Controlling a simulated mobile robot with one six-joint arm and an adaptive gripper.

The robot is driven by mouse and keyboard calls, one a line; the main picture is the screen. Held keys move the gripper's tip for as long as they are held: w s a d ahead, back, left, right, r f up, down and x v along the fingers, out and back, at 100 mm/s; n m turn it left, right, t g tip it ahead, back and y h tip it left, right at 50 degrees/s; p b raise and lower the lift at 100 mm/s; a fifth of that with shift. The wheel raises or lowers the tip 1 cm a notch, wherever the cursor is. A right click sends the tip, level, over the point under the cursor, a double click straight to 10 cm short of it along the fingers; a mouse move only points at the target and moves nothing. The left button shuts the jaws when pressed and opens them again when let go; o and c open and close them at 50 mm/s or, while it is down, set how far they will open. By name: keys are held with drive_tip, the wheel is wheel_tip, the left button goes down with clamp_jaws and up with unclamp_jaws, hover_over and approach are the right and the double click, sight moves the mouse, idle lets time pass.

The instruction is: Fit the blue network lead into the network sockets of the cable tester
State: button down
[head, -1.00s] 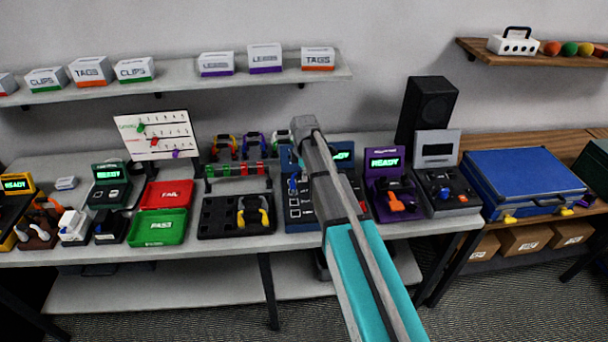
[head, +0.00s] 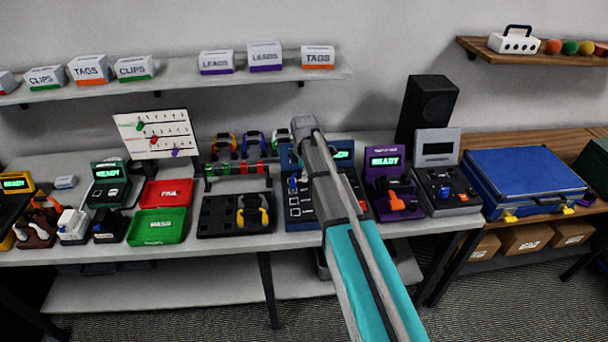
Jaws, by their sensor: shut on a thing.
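A dark blue tester (head: 297,212) with white-outlined fields on its face stands on the bench behind my arm. Its lit green display (head: 343,155) shows just right of my arm. A small bright blue piece (head: 292,184) is at the tester's upper left; it may be part of the blue network lead, but I cannot tell, nor whether it sits in a socket. My arm crosses in front of the tester and covers its middle and right. My gripper is hidden behind the arm, so its jaws and anything in them do not show.
Left of the tester are a black tray (head: 215,217) with a yellow lead, a green PASS tray (head: 157,227) and a red FAIL tray (head: 167,193). A purple tester (head: 383,180) and a grey one (head: 447,200) stand to its right. A rack of leads (head: 237,170) stands behind.

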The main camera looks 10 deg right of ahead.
drive_tip(key=shift+f, duration=0.15)
idle(0.3)
drive_tip(key=c, duration=0.5)
unclamp_jaws()
drive_tip(key=o, duration=0.5)
drive_tip(key=shift+r+p, duration=3.85)
drive_tip(key=shift+r, duration=0.2)
drive_tip(key=shift+s, duration=0.1)
